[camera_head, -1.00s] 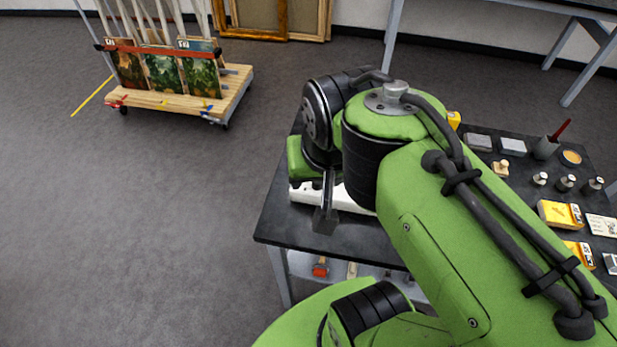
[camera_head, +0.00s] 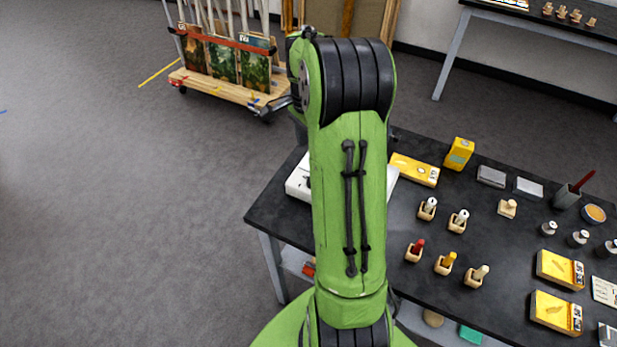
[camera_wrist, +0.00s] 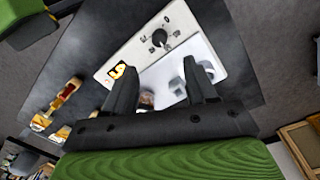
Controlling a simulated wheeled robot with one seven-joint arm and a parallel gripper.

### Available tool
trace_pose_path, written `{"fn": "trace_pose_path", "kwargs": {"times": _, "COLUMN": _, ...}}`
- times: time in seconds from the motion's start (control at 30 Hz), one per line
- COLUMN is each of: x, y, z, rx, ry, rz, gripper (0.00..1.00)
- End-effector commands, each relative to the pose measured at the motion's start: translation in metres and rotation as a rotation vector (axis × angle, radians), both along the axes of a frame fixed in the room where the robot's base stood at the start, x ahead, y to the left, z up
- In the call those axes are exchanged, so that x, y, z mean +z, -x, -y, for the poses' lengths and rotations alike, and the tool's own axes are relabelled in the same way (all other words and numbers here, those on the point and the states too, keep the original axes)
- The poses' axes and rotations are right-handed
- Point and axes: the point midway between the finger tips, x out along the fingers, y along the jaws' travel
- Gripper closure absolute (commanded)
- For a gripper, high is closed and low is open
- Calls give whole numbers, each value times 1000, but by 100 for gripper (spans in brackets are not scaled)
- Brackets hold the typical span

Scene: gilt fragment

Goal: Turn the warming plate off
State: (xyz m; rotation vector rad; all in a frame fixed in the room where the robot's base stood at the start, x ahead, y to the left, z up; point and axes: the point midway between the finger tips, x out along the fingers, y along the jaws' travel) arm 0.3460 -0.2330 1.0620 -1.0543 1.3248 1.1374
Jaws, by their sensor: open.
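I cannot read the knob's setting. A shiny pale top surface (camera_wrist: 207,58) lies beside the panel. My gripper (camera_wrist: 159,68) is open and empty, its two dark fingers apart over the plate and short of the knob in the picture. In the head view my gripper is mostly hidden by my arm.
The dark table (camera_head: 420,290) holds small bottles in wooden blocks (camera_head: 448,262), yellow boxes (camera_head: 560,268) and a yellow carton (camera_head: 459,153) right of my arm. A wooden cart with paintings (camera_head: 228,88) stands behind at left. The floor at left is clear.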

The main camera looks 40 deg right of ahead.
Motion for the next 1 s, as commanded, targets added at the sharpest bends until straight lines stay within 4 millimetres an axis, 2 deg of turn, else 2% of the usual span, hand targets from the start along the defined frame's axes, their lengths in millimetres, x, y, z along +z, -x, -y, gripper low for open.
{"fn": "trace_pose_path", "kwargs": {"times": 0.03, "x": -17, "y": 2, "z": -1, "rx": 1, "ry": -4, "rz": -4, "gripper": 44}}
{"fn": "trace_pose_path", "kwargs": {"times": 0.2, "x": -60, "y": 5, "z": -1, "rx": 1, "ry": -3, "rz": -4, "gripper": 44}}
{"fn": "trace_pose_path", "kwargs": {"times": 0.43, "x": -106, "y": 7, "z": -2, "rx": 2, "ry": -2, "rz": -2, "gripper": 44}}
{"fn": "trace_pose_path", "kwargs": {"times": 0.6, "x": -117, "y": 8, "z": -1, "rx": 2, "ry": 0, "rz": 1, "gripper": 44}}
{"fn": "trace_pose_path", "kwargs": {"times": 0.8, "x": -116, "y": 8, "z": -1, "rx": 2, "ry": 1, "rz": 1, "gripper": 44}}
{"fn": "trace_pose_path", "kwargs": {"times": 0.87, "x": -116, "y": 8, "z": -1, "rx": 2, "ry": 1, "rz": 1, "gripper": 51}}
{"fn": "trace_pose_path", "kwargs": {"times": 1.0, "x": -116, "y": 8, "z": -1, "rx": 2, "ry": 1, "rz": 1, "gripper": 73}}
